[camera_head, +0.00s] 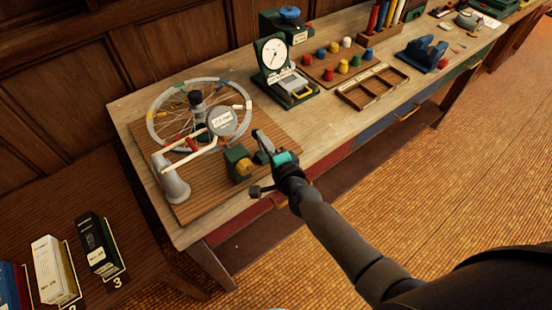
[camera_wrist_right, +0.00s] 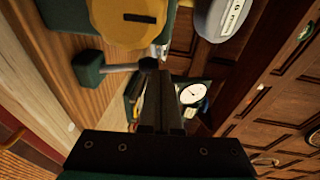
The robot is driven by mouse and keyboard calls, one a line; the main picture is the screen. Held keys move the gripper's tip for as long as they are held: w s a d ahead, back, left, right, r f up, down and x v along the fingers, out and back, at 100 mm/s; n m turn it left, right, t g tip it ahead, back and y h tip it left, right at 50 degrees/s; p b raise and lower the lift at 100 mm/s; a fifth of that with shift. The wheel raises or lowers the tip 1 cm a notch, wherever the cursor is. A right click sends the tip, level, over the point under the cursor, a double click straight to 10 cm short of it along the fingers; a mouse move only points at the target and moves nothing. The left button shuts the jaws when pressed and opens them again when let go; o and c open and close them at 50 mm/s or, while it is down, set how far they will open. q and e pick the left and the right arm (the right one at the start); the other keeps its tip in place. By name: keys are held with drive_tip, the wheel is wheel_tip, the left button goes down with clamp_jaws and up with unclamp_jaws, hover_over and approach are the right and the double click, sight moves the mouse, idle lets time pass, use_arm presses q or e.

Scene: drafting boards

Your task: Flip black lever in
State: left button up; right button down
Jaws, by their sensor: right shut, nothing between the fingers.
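The lever (camera_wrist_right: 122,68) shows in the right wrist view as a grey rod with a dark end, standing out from a small green block (camera_wrist_right: 88,70). My right gripper (camera_wrist_right: 160,76) is shut and empty, its fingertips close by the lever's dark end. I cannot tell whether they touch. In the head view the right gripper (camera_head: 262,142) is at the front edge of the wooden board, just right of the green block with the yellow knob (camera_head: 243,167). There I cannot separate the lever from the gripper. My left gripper is not in view.
A spoked wheel (camera_head: 152,130) and a grey post (camera_head: 175,182) stand on the board (camera_head: 200,207) to the left. A dial gauge (camera_head: 273,53) stands behind. Coloured knobs and an empty wooden tray (camera_head: 362,101) lie right. Labelled boxes (camera_head: 98,240) stand at lower left.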

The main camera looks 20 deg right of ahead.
drive_tip(key=shift+w+a, duration=0.2)
drive_tip(key=shift+w, duration=0.3)
drive_tip(key=shift+w+r, duration=0.1)
drive_tip(key=shift+r, duration=0.05)
drive_tip(key=shift+w+r, duration=0.1)
drive_tip(key=shift+a, duration=0.1)
